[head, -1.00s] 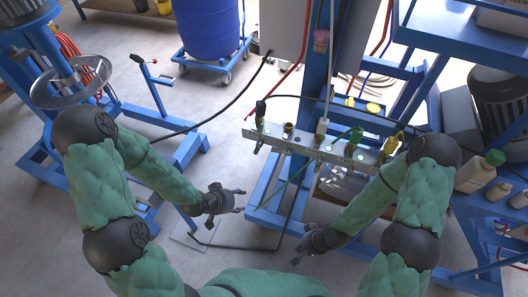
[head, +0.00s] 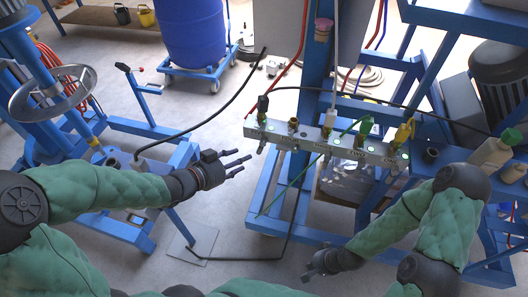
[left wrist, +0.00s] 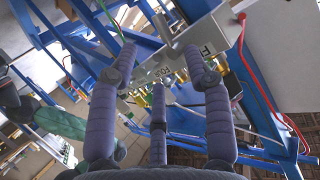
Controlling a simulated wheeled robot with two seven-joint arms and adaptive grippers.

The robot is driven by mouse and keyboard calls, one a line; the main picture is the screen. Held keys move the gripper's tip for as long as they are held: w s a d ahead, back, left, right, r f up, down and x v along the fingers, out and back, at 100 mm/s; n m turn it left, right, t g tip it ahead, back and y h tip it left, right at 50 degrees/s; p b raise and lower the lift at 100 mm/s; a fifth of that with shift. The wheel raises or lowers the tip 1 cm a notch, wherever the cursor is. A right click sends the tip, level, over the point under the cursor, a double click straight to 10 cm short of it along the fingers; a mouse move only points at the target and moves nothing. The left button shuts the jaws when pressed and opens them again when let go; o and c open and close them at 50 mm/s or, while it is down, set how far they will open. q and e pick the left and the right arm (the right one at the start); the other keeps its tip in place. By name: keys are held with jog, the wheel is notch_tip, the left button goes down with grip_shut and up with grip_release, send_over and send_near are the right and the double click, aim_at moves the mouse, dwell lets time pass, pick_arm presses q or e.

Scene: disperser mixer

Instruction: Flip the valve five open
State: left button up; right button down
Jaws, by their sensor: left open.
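A grey metal valve bar (head: 340,150) crosses the middle of the head view, with several valves in a row.
A blue frame post (head: 313,80) stands behind the bar. Red and black hoses hang near its left end. A handwheel (head: 50,93) and blue stand are at left; a blue barrel (head: 193,35) is behind.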

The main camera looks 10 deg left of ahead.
aim_at(260, 151)
pick_arm(q)
jog(key=b+x, duration=0.4)
jog(key=x, duration=0.5)
jog(key=shift+f, duration=0.1)
jog(key=shift+x, duration=0.8)
grip_shut()
